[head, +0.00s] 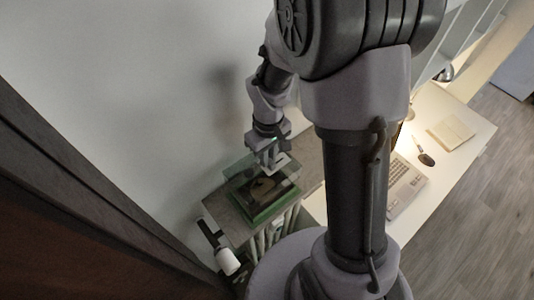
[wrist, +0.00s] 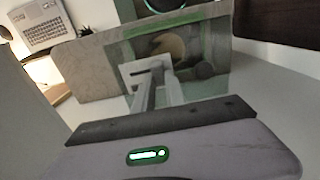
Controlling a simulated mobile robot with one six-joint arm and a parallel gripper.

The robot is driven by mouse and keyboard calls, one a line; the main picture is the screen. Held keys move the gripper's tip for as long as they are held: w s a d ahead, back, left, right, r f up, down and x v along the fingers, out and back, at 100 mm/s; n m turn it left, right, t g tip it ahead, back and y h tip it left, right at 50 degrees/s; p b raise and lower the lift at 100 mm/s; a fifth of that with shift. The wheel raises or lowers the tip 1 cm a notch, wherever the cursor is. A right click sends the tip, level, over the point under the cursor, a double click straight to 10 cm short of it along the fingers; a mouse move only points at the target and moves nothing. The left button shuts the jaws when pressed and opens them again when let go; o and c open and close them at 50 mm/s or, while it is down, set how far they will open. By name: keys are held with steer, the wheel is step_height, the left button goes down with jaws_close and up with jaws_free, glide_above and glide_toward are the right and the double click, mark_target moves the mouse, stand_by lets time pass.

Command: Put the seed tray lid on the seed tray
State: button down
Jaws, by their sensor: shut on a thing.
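The seed tray lid (head: 236,166) is a clear, greenish pane. My gripper (head: 271,166) is shut on its middle. The lid is over the green seed tray (head: 263,214), which sits on the grey-brown top of a narrow shelf. In the head view the lid looks shifted toward the back left of the tray; I cannot tell whether they touch. In the wrist view my gripper's fingers (wrist: 150,88) are in front of the see-through lid (wrist: 205,85), with the tray's green edge (wrist: 165,22) behind it. Dark and tan shapes show through the lid.
A white cylinder-like object (head: 228,262) is at the shelf's near left side. The white desk (head: 455,116) to the right carries a keyboard-like device (head: 404,184), a notebook (head: 451,133) and a small dark item (head: 426,159). A wall stands close behind the shelf.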

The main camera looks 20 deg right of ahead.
mark_target(269, 171)
steer(key=shift+s+r, duration=0.15)
steer(key=shift+s, duration=0.55)
steer(key=shift+w+f+b, duration=0.2)
steer(key=shift+f+b, duration=0.05)
steer(key=shift+b, duration=0.05)
step_height(269, 171, down, 7)
steer(key=b, duration=0.6)
steer(key=shift+r, duration=0.2)
steer(key=c, duration=1.3)
jaws_free()
steer(key=shift+r, duration=0.15)
